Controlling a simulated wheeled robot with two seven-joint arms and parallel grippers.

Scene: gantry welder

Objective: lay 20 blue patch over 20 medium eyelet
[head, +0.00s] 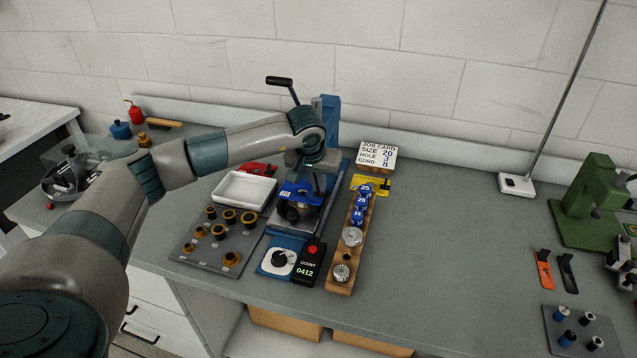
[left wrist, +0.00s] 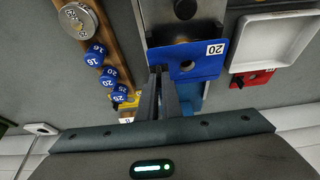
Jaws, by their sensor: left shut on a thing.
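The blue patch (head: 297,190) marked 20 is held over the front of the press (head: 326,160). In the left wrist view the blue patch (left wrist: 208,60) has a round hole near its middle. My left gripper (left wrist: 164,76) is shut on the patch's edge; in the head view the gripper (head: 312,184) is at its right side, partly hidden by the arm. A dark round die (head: 295,211) stands below the patch. I cannot make out the medium eyelet under it, nor tell whether the patch touches the die. My right gripper is out of view.
A wooden rack (head: 335,288) with blue numbered knobs and metal dies stands right of the press. A white tray (head: 243,190) and a plate of brass-coloured rings (head: 190,250) lie left. A job card (head: 376,155) reads size 20. A counter (head: 310,262) sits in front.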

